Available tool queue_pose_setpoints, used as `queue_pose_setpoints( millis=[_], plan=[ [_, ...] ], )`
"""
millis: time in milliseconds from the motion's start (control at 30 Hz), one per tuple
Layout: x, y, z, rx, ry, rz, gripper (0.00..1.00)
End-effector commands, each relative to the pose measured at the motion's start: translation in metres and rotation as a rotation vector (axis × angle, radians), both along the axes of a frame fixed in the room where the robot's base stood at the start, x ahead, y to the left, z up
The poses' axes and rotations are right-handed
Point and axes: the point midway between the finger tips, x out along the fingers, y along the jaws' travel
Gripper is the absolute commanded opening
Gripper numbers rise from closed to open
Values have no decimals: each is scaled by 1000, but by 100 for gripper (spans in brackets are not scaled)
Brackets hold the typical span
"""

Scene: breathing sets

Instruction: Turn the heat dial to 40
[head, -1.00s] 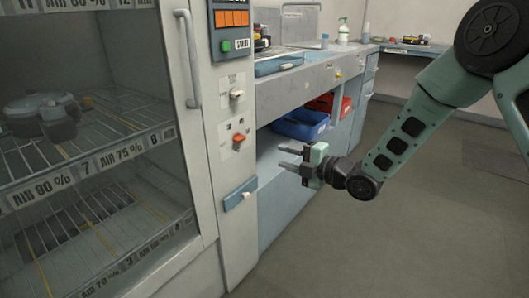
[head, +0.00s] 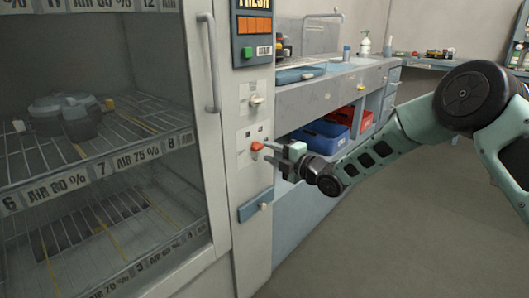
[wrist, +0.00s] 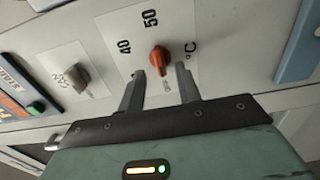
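The heat dial is a small orange-red knob (head: 257,146) on a white plate on the cabinet's front panel. In the wrist view the dial (wrist: 159,58) lies just ahead of and between my fingertips, with "40", "50" and "°C" printed around it. I cannot tell for sure which mark it points to. My gripper (head: 270,152) is open in front of the dial. In the wrist view its two fingers (wrist: 161,73) stand apart, one on each side of the dial's near end, with no clear contact.
A second, pale knob (head: 256,99) is above the dial, and a blue latch plate (head: 255,205) is below it. A glass door with a long handle (head: 211,62) is left. A counter (head: 330,84) with blue (head: 320,135) and red bins stands right behind my gripper.

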Motion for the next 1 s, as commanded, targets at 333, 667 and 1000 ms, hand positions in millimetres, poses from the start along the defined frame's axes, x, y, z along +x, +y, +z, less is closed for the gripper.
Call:
queue_pose_setpoints(
  millis=[333,667,1000],
  plan=[
    [18,24,0,1,1,0,34],
    [19,25,0,0,0,0,14],
    [19,24,0,5,9,0,0]
  ],
)
